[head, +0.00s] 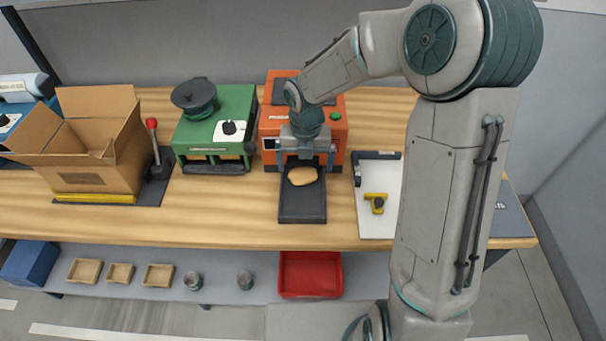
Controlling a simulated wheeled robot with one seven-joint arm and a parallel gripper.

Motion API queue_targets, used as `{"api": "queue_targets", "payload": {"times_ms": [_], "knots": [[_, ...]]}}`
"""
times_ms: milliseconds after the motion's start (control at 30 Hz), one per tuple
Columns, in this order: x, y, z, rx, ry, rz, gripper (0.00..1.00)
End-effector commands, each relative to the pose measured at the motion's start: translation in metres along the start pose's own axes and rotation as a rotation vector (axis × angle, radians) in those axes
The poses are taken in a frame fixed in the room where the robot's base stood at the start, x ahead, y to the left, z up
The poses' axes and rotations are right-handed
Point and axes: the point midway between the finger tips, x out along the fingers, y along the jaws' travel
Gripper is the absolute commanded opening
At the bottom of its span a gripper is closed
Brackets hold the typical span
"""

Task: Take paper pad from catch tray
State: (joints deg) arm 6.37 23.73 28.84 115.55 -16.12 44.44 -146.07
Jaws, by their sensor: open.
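The paper pad (303,175) is a small tan, padded piece lying in the upper part of the dark catch tray (303,209). The tray sticks out from the front of an orange machine (271,128) on the wooden bench. My gripper (303,161) is over the back end of the tray, with its fingers pointing down on either side, close to the pad's far edge. It is open. I cannot tell whether the fingers touch the pad. My wrist hides part of the machine's front.
A green machine (233,106) stands left of the orange one, then an open cardboard box (93,151) beside a red-knobbed lever (153,125). Right of the tray is a white board (377,222) with a yellow tool (376,199). A red bin (310,275) sits on the lower shelf.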

Motion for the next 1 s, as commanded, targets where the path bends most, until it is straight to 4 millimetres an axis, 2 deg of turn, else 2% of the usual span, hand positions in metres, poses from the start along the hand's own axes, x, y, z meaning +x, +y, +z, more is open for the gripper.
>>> {"api": "queue_targets", "payload": {"times_ms": [300, 567, 600, 700, 767, 1000], "knots": [[0.041, 0.006, 0.000, 0.000, 0.005, -0.001, 0.98], [0.045, 0.006, 0.001, 0.001, 0.001, 0.000, 0.98], [0.045, 0.006, 0.001, 0.001, 0.001, 0.000, 0.93], [0.045, 0.006, 0.001, 0.001, 0.001, 0.000, 0.65], [0.045, 0.006, 0.001, 0.001, 0.001, 0.000, 0.51], [0.044, 0.006, 0.001, 0.001, 0.001, 0.000, 0.51]]}}
